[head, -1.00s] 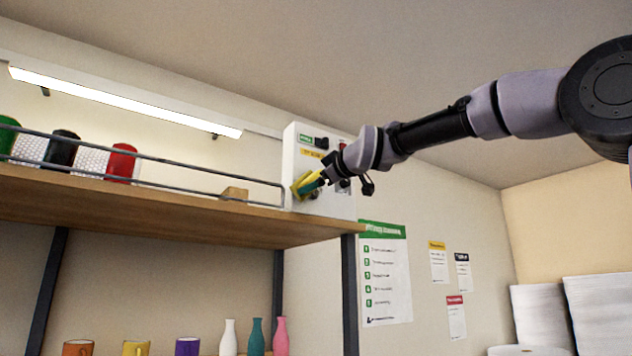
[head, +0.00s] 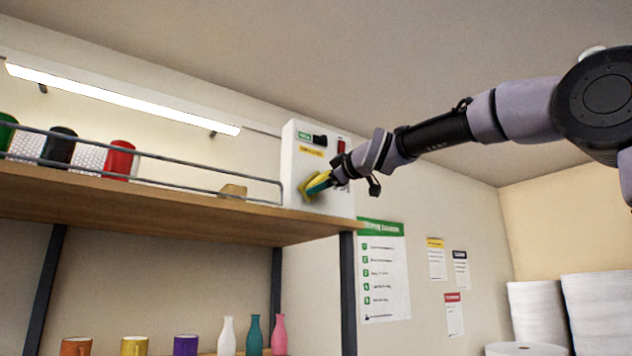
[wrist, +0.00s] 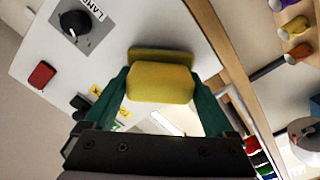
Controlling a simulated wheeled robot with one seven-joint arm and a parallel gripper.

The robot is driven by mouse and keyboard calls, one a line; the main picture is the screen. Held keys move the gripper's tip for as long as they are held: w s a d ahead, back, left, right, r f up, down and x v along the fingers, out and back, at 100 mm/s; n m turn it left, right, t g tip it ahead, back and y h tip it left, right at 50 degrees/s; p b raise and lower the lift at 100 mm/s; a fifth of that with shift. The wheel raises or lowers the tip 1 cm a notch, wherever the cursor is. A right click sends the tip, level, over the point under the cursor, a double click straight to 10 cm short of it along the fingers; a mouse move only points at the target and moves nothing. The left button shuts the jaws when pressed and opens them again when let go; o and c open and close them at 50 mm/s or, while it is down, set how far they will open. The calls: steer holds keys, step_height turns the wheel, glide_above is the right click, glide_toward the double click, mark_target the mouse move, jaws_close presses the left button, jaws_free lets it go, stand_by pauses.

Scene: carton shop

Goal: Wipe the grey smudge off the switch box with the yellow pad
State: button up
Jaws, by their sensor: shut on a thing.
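The white switch box (head: 294,146) is on the wall at the right end of the upper shelf. It has a dark knob, a red switch and a yellow label on its front. My gripper (head: 316,186) is at the lower part of the box front. In the wrist view my gripper (wrist: 160,92) has its green fingers shut on the yellow pad (wrist: 160,82). The pad's far side is against or very close to the box face; I cannot tell if it presses. I see no clear grey smudge; the pad and gripper hide part of the face.
The wooden shelf (head: 150,200) with a metal rail runs left of the box, with several mugs or cans, such as a red one (head: 120,158). A small tan block (head: 233,190) lies near the box. A poster (head: 383,270) hangs below right.

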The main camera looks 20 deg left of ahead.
mark_target(304, 183)
steer(key=shift+w+d, duration=1.3)
steer(key=shift+w, duration=0.3)
steer(key=shift+s+a, duration=1.3)
steer(key=shift+s, duration=0.15)
steer(key=shift+s+a, duration=1.25)
steer(key=shift+s, duration=0.2)
steer(key=shift+v, duration=3.05)
steer(key=shift+d, duration=0.15)
